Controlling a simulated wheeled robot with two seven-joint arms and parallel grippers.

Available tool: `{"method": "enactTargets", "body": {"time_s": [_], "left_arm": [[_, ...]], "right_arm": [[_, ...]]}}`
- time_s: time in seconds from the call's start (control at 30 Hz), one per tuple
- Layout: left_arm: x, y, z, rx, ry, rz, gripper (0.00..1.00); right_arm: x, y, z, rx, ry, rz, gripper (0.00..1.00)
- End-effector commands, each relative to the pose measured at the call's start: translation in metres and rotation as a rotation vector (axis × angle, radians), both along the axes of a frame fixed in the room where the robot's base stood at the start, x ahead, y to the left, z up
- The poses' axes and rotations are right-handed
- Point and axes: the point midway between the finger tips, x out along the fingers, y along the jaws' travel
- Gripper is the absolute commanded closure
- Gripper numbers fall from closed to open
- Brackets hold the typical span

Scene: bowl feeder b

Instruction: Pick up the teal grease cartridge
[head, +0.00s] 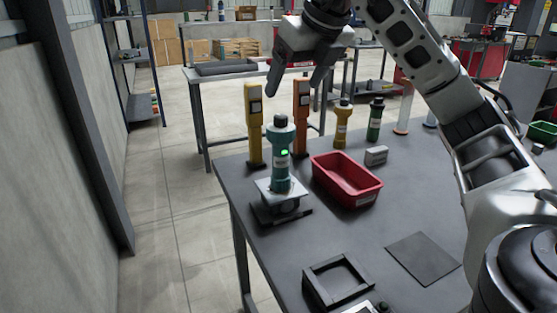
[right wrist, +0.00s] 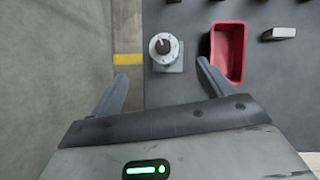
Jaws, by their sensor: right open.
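The teal grease cartridge (head: 281,160) stands upright on a small plated stand (head: 281,196) near the left edge of the table, with a dark cap on top and a green light on its side. The right wrist view shows the cartridge from above (right wrist: 163,46), ahead of the fingers and between them. My right gripper (head: 294,84) is open and empty, above and beyond the cartridge in the head view, not touching it. It also shows in the right wrist view (right wrist: 163,85). My left gripper is not in view.
A red bin (head: 347,181) stands right of the cartridge. A yellow post (head: 254,125) and an orange post (head: 301,118) stand behind it. A yellow bottle (head: 342,124), a dark green bottle (head: 375,119) and a grey box (head: 376,156) are farther right. A black frame (head: 338,281) lies in front.

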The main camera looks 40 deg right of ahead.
Motion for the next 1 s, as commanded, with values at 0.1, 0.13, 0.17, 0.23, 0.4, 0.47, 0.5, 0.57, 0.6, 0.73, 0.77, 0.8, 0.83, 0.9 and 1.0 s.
{"method": "enactTargets", "body": {"time_s": [0.1, 0.13, 0.17, 0.23, 0.4, 0.47, 0.5, 0.57, 0.6, 0.73, 0.77, 0.8, 0.83, 0.9, 1.0], "left_arm": [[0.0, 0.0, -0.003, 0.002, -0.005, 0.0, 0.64], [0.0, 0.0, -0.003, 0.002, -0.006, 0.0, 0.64], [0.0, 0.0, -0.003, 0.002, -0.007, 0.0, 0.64], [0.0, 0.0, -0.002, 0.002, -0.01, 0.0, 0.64], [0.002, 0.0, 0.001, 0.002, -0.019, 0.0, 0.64], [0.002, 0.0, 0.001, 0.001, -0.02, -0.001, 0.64], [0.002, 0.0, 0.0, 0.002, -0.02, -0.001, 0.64], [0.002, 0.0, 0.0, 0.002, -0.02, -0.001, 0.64], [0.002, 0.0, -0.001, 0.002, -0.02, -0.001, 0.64], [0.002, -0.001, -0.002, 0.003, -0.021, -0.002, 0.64], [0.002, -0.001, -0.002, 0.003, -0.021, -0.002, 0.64], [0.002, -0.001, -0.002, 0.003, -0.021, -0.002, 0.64], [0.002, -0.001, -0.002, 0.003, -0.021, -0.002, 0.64], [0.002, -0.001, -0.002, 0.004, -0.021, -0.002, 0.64], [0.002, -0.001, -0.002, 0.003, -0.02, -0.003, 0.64]], "right_arm": [[0.013, -0.002, -0.025, 0.0, 0.003, 0.0, 0.21], [0.015, -0.002, -0.03, 0.0, 0.004, 0.0, 0.21], [0.018, -0.002, -0.034, 0.0, 0.002, 0.0, 0.21], [0.023, -0.003, -0.042, 0.0, 0.002, 0.0, 0.21], [0.029, -0.004, -0.05, 0.001, -0.001, 0.002, 0.21], [0.031, -0.005, -0.054, 0.001, 0.0, 0.002, 0.21], [0.033, -0.006, -0.059, 0.001, 0.002, 0.001, 0.21], [0.037, -0.009, -0.067, 0.0, 0.003, 0.0, 0.21], [0.041, -0.011, -0.072, 0.0, 0.002, 0.0, 0.21], [0.05, -0.013, -0.087, 0.001, 0.002, 0.003, 0.21], [0.051, -0.013, -0.09, 0.002, 0.001, 0.003, 0.21], [0.053, -0.013, -0.092, 0.001, 0.0, 0.004, 0.21], [0.054, -0.013, -0.094, 0.0, 0.0, 0.004, 0.21], [0.055, -0.013, -0.095, 0.0, -0.001, 0.004, 0.21], [0.055, -0.013, -0.095, 0.001, -0.001, 0.004, 0.21]]}}
